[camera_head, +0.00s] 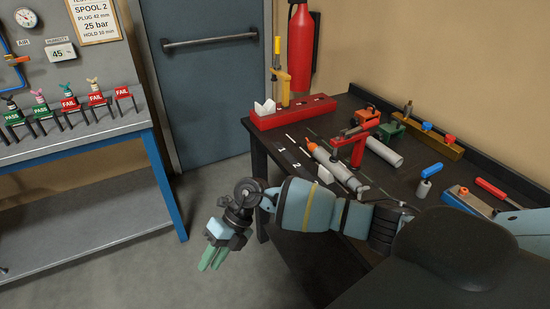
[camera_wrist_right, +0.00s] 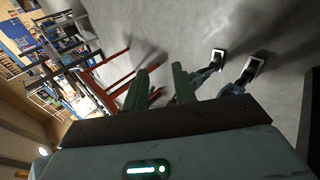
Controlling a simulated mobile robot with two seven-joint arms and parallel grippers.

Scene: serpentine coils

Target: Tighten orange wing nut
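In the head view, small wing-shaped pieces stand above the PASS and FAIL tags on the left bench. One looks orange-tan (camera_head: 93,84); it is too small to be sure that it is the orange wing nut. My right gripper (camera_head: 212,257) hangs over the floor between the two tables, its green fingers pointing down, well apart from the tags. In the right wrist view its two green fingers (camera_wrist_right: 159,88) are apart with nothing between them. My left gripper is not in view.
The left bench (camera_head: 85,149) has blue edges and a lower shelf. The dark table (camera_head: 259,153) at right holds a red block (camera_head: 290,112), a red clamp (camera_head: 352,146), cylinders and tools. A grey door (camera_head: 205,90) stands behind. The floor between the tables is clear.

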